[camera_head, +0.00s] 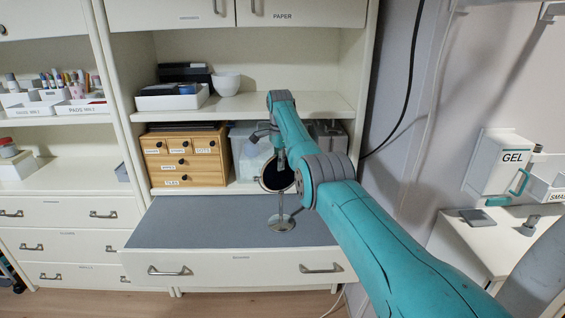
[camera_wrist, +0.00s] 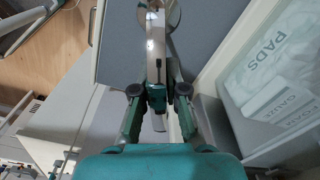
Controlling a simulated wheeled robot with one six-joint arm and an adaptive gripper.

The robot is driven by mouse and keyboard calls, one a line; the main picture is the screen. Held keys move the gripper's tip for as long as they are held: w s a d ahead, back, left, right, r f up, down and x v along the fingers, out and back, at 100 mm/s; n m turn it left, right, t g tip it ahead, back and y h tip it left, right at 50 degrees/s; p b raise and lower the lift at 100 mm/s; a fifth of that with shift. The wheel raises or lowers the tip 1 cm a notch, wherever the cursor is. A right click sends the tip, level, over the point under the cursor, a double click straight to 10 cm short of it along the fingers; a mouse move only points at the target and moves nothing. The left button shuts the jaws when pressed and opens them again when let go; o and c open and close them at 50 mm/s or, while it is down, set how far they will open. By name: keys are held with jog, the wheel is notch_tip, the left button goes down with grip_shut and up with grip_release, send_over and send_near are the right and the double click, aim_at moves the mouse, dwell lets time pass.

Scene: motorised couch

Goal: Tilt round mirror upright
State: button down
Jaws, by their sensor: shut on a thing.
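The round mirror (camera_head: 271,183) has a dark face and a light rim. It stands on a thin stem with a round metal base (camera_head: 283,224) on the grey top of the pulled-out drawer. In the wrist view the mirror (camera_wrist: 154,42) appears nearly edge-on as a narrow strip, with part of the base (camera_wrist: 174,14) beyond it. My gripper (camera_wrist: 157,88) is shut on the mirror's edge, with a finger on each side. In the head view my arm covers part of the mirror's right side, and the exact tilt is hard to tell.
A small wooden drawer box (camera_head: 186,160) stands behind on the left. A clear bin (camera_head: 245,150) is close behind the mirror; its PADS label (camera_wrist: 268,52) shows in the wrist view. The grey surface (camera_head: 190,222) left of the mirror is clear. A wall (camera_head: 405,150) is on the right.

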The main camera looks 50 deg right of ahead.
dwell(0.5)
jog(key=c, duration=1.2)
grip_release()
jog(key=shift+r, duration=3.7)
